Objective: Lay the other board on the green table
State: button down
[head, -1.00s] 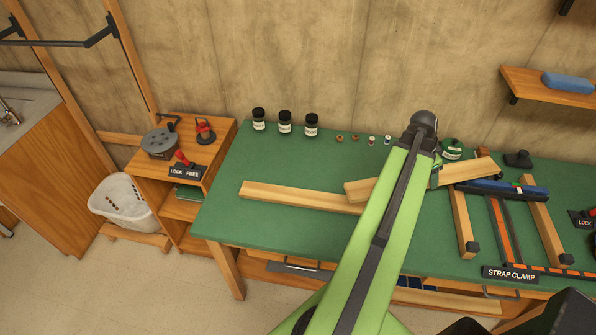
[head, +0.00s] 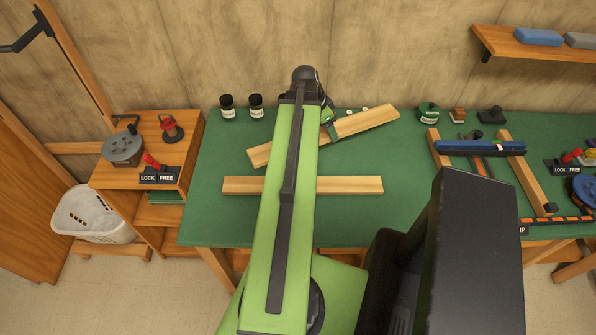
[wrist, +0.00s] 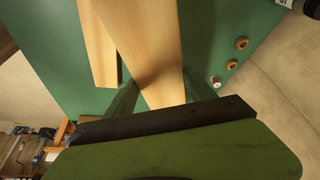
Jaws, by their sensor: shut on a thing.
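My gripper (head: 329,124) is shut on a pale wooden board (head: 365,121), which lies slantwise across the picture above the green table (head: 210,215). In the wrist view the held board (wrist: 147,40) runs between the two fingers. Another similar board (head: 350,185) lies flat on the green table, nearer the front, roughly parallel to its edge. My arm hides the middle of both boards. The held board's gap above the table cannot be judged exactly.
Dark-lidded jars (head: 228,107) stand at the table's back left. A strap clamp with wooden bars (head: 525,172) takes up the right part. A small cabinet (head: 190,150) with a LOCK/FREE lever stands at the left. The table's left front is clear.

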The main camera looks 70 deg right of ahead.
jog(key=s+a+f+m+g+y+b, duration=0.1)
jog(key=s+a+f+m+y+b, duration=0.15)
jog(key=s+a+m, duration=0.2)
jog(key=shift+m+h, duration=0.25)
jog(key=shift+h, duration=0.2)
jog(key=w+f+b, duration=0.2)
jog(key=w, duration=0.2)
jog(key=w+f+b, duration=0.2)
jog(key=w+f, duration=0.1)
jog(key=w, duration=0.1)
jog(key=w+a+f+b, duration=0.1)
jog(key=w+f+b, duration=0.1)
jog(key=w, duration=0.2)
jog(key=shift+f, duration=0.25)
jog(key=shift+w, duration=0.3)
notch_tip(320, 180, down, 4)
jog(key=b, duration=0.5)
jog(key=shift+f, duration=0.2)
jog(key=shift+r, duration=0.2)
jog(key=shift+f, duration=0.15)
jog(key=c, duration=0.6)
grip_release()
